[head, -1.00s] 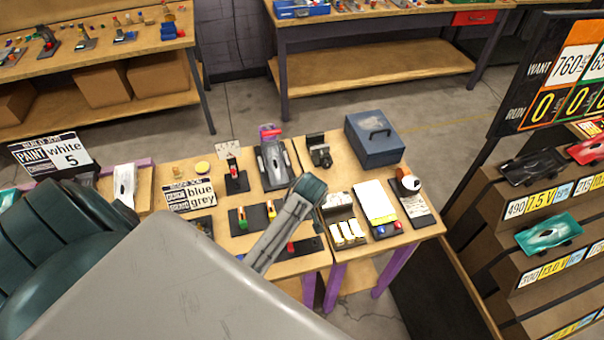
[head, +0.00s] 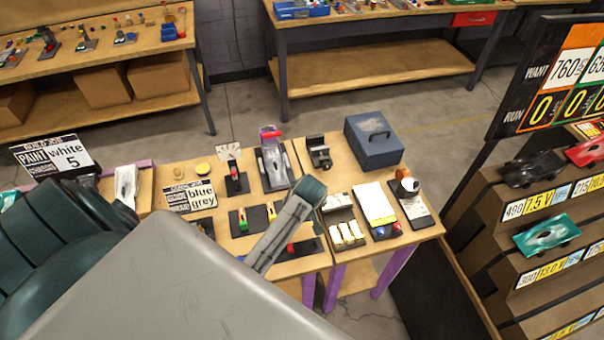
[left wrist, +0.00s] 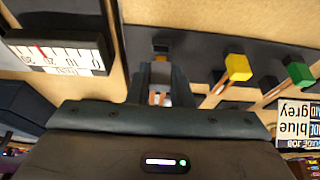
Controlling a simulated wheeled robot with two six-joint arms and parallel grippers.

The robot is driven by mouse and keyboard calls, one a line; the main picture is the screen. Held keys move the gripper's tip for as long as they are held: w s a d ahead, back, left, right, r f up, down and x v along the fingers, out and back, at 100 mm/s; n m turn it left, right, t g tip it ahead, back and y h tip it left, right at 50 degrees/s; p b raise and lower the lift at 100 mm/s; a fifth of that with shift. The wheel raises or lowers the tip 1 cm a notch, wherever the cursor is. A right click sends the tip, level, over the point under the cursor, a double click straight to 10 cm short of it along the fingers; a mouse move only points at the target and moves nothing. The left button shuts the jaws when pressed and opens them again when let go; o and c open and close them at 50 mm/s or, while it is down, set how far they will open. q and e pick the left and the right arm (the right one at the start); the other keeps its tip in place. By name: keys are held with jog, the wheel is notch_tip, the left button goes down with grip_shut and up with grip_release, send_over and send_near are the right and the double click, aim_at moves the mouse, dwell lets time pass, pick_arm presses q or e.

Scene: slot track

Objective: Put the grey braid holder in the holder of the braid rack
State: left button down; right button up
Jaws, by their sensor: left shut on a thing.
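In the left wrist view, my left gripper (left wrist: 160,92) is shut on a small grey piece (left wrist: 160,69), apparently the grey braid holder, largely hidden between the fingers. The piece is over the dark base of the braid rack (left wrist: 200,48), close to a small dark opening (left wrist: 160,47). I cannot tell whether it is inside that opening or above it. A yellow block (left wrist: 237,67) and a green block (left wrist: 298,72) stand on the rack to the right.
A scale (left wrist: 62,52) lies left of the gripper in the wrist view. A blue/grey job sign (head: 190,196) stands at the table's left.

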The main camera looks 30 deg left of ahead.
pick_arm(q)
jog(key=shift+p, duration=0.45)
jog(key=shift+f, duration=0.3)
jog(key=shift+f+b, duration=0.5)
jog(key=shift+f, duration=0.15)
jog(key=c, duration=1.2)
grip_release()
jog(key=shift+c, duration=0.2)
jog(key=shift+r, duration=0.1)
